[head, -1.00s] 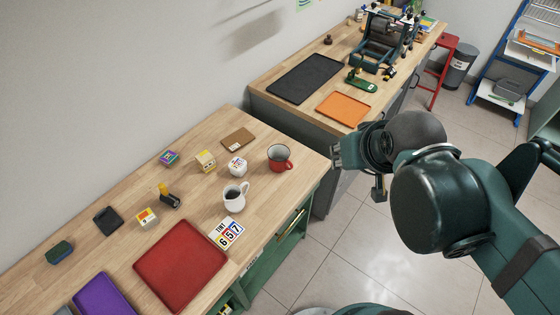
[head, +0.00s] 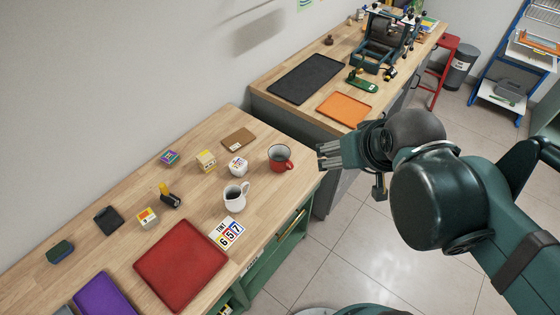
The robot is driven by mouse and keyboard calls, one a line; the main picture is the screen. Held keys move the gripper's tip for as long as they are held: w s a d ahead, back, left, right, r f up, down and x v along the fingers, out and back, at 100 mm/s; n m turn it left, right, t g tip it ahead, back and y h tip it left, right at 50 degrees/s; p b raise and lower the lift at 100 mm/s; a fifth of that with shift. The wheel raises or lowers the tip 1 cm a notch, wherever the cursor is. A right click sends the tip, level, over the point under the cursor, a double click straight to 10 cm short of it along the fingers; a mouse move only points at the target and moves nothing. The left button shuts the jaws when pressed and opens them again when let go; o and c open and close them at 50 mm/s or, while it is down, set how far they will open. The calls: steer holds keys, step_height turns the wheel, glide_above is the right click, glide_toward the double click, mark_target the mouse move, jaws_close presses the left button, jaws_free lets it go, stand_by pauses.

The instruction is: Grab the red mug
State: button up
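The red mug (head: 281,158) stands upright near the right end of the nearer wooden worktop, its dark inside showing and its handle toward the lower right. My gripper (head: 322,156) is just right of the mug, at the worktop's right edge, with its fingers pointing left toward it. A small gap shows between the fingertips and the mug. The fingers look apart, with nothing between them.
A white mug (head: 235,196) stands left and nearer than the red mug. A white cube-like object (head: 238,167), a yellow box (head: 206,161) and a brown flat piece (head: 238,139) lie to its left. A red tray (head: 180,264) and number card (head: 229,233) lie nearer.

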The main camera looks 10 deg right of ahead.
steer(key=w+n, duration=0.1)
steer(key=w, duration=0.1)
steer(key=n+g+b, duration=0.2)
steer(key=n+g, duration=0.5)
steer(key=n, duration=1)
glide_above(280, 153)
steer(key=s, duration=0.4)
step_height(280, 153, down, 24)
steer(key=shift+a+r, duration=0.1)
steer(key=shift+a, duration=0.1)
steer(key=shift+f+b, duration=0.35)
steer(key=shift+f, duration=0.95)
steer(key=shift+f, duration=0.1)
steer(key=shift+w+f+b, duration=0.1)
steer(key=shift+f+b, duration=0.25)
steer(key=shift+f, duration=2.15)
steer(key=shift+c, duration=0.3)
